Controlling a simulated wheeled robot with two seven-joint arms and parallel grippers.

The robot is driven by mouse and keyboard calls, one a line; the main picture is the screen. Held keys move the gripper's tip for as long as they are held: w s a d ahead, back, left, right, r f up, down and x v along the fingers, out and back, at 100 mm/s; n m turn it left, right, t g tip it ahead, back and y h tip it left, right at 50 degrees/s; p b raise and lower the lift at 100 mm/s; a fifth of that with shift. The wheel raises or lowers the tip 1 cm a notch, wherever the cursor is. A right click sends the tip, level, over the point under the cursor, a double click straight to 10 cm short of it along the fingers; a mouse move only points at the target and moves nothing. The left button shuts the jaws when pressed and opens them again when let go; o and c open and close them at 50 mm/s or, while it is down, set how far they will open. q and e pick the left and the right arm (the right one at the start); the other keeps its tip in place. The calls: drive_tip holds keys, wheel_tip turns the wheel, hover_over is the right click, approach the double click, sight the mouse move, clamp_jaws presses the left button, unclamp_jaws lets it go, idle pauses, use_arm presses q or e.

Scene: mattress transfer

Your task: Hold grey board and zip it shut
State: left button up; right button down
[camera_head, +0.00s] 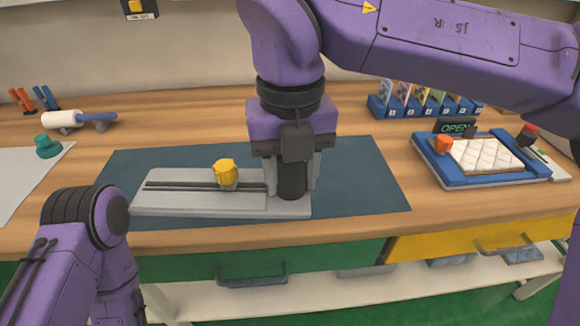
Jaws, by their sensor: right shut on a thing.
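The grey board (160,205) lies flat on the dark blue mat, with a dark zip track running along it. A yellow faceted knob (226,173) sits on the track, near the middle of the board. My right gripper (293,172) points down at the board's right end. It is shut on a black upright post (291,182) that stands there. The gripper and post hide part of the board's right end. The knob is a little left of my right gripper and apart from it. My left arm shows at lower left, but its gripper is out of view.
The dark blue mat (365,190) has free room right of the board. A blue tray (452,180) with a white quilted pad (485,155) and an orange knob stands at right. Behind it is a blue card rack (415,110). A white roller (62,118) and green knob (47,147) are at left.

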drive_tip(key=shift+w+r+p, duration=0.2)
drive_tip(key=shift+w+p, duration=0.25)
drive_tip(key=shift+w, duration=0.05)
drive_tip(key=w+d+p, duration=0.1)
drive_tip(key=w+p, duration=0.9)
drive_tip(key=w, duration=0.3)
drive_tip(key=shift+f, duration=0.2)
idle(0.4)
drive_tip(key=shift+d+f+b, duration=0.1)
drive_tip(key=shift+f+b, duration=4)
drive_tip(key=shift+f, duration=2.4)
drive_tip(key=shift+r, duration=0.1)
